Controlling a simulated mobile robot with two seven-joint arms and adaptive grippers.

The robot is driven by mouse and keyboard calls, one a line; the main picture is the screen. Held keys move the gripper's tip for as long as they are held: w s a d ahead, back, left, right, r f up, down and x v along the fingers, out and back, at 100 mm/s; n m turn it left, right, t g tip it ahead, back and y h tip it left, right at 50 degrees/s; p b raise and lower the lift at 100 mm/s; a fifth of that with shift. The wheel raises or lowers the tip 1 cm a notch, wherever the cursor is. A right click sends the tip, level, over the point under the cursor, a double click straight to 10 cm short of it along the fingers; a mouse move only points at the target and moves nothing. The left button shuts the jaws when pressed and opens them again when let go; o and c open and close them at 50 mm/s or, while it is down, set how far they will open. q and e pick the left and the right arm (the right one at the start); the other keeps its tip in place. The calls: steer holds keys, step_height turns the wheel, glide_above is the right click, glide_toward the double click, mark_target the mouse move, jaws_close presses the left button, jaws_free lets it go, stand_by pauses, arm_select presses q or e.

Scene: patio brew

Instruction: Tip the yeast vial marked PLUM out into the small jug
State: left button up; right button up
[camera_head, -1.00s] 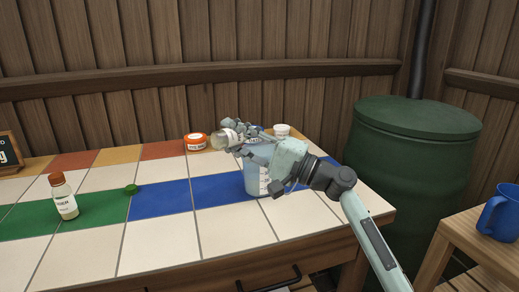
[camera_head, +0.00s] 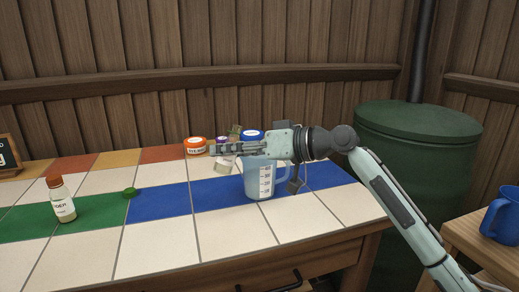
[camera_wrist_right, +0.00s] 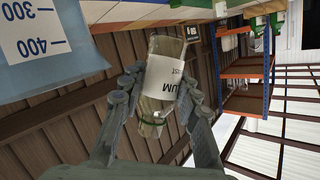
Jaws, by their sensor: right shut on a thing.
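My right gripper (camera_head: 218,149) is shut on a clear vial and sits level at the small jug's rim, reaching to its left. In the right wrist view the vial (camera_wrist_right: 166,75) sits between the fingers, its white label showing "UM"; its narrow neck is at the bottom of that picture. Whether anything is left inside is unclear. In the head view a pale piece under the fingers may be the vial. The translucent blue jug (camera_head: 258,184) stands upright on the blue tiles; its graduated side also shows in the wrist view (camera_wrist_right: 60,62). My left gripper is not in view.
A brown-capped vial (camera_head: 62,200) stands at the left. An orange-lidded jar (camera_head: 195,146) and a blue-lidded jar (camera_head: 252,134) stand behind. A blue mug (camera_head: 500,220) is at right. The front tiles are clear.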

steer(key=shift+s+a+f+n+h, duration=0.2)
steer(key=shift+f+n+h, duration=0.1)
steer(key=shift+f+n, duration=0.25)
steer(key=shift+n+t+h, duration=0.3)
steer(key=shift+n, duration=0.25)
step_height(320, 180, down, 6)
steer(key=shift+s+a+r+b, duration=0.1)
steer(key=shift+a+r+b, duration=0.1)
steer(key=shift+b, duration=0.85)
steer(key=shift+r+p, duration=0.2)
steer(key=shift+p, duration=0.25)
arm_select(q)
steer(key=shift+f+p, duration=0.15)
steer(key=shift+p, duration=0.4)
arm_select(e)
steer(key=shift+s+a+f+n+t+h, duration=0.2)
steer(key=shift+f+n+t+h, duration=0.1)
steer(key=shift+n+h, duration=0.35)
